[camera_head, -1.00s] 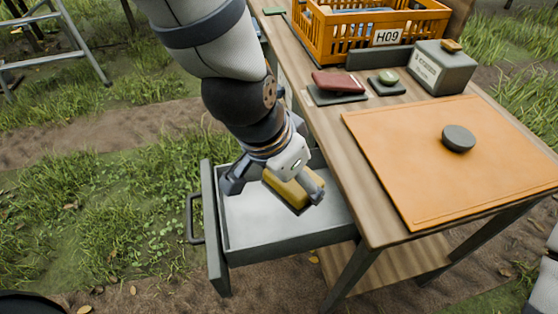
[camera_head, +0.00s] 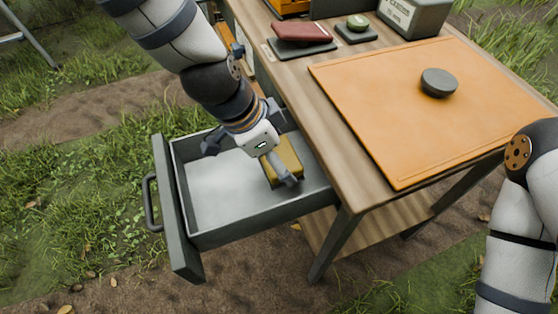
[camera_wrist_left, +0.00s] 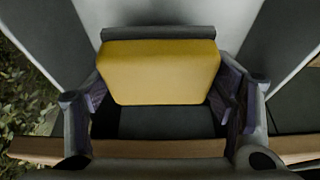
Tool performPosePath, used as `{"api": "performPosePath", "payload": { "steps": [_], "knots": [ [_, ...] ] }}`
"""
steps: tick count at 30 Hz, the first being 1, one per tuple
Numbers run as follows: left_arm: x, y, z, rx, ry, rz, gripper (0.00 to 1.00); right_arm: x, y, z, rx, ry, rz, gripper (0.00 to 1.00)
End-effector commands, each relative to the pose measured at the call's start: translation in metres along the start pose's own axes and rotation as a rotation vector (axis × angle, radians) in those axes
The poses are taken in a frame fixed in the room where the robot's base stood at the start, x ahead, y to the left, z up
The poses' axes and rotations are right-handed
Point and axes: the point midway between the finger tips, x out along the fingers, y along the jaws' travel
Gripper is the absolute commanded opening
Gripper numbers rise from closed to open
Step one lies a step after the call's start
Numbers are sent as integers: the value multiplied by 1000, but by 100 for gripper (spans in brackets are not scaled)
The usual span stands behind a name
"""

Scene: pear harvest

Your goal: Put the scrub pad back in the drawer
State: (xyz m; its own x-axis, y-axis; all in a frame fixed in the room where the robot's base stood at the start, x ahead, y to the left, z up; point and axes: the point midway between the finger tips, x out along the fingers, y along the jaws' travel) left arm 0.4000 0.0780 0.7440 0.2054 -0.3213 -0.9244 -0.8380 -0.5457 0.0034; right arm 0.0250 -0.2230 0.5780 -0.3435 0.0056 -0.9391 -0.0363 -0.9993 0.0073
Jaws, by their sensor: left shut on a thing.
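The scrub pad (camera_head: 287,158) is a yellow block with a dark layer along one side. In the head view it is low inside the open grey drawer (camera_head: 236,236), toward the table side. My left gripper (camera_head: 262,162) reaches down into the drawer and is shut on the pad. In the left wrist view the pad (camera_wrist_left: 160,70) sits between the two fingers. I cannot tell whether the pad touches the drawer floor. My right arm shows at the right edge of the head view, and its gripper is out of view.
The wooden table (camera_head: 318,149) carries an orange mat (camera_head: 390,130) with a dark round disc (camera_head: 438,82). The drawer's left part is empty.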

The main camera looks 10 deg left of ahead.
Motion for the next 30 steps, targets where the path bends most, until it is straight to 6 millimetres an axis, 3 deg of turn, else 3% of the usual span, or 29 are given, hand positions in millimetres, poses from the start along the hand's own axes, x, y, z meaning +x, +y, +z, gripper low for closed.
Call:
{"api": "performPosePath", "payload": {
  "steps": [4,8,18,19,21,30],
  "knots": [
    [15,-11,4,-3,-1,1,50,6,0,2,-1,-14,1,40],
    [39,-9,14,-3,-2,4,50,14,0,5,-1,-31,2,40],
    [41,-10,15,-1,1,-2,50,13,0,5,-1,-30,2,40],
    [42,-10,15,0,1,-3,78,13,0,5,-1,-30,2,40],
    [41,-10,15,0,2,-3,94,13,0,5,-1,-30,2,40],
    [41,-10,14,0,2,-3,96,13,0,5,-1,-30,2,40]
  ]
}}
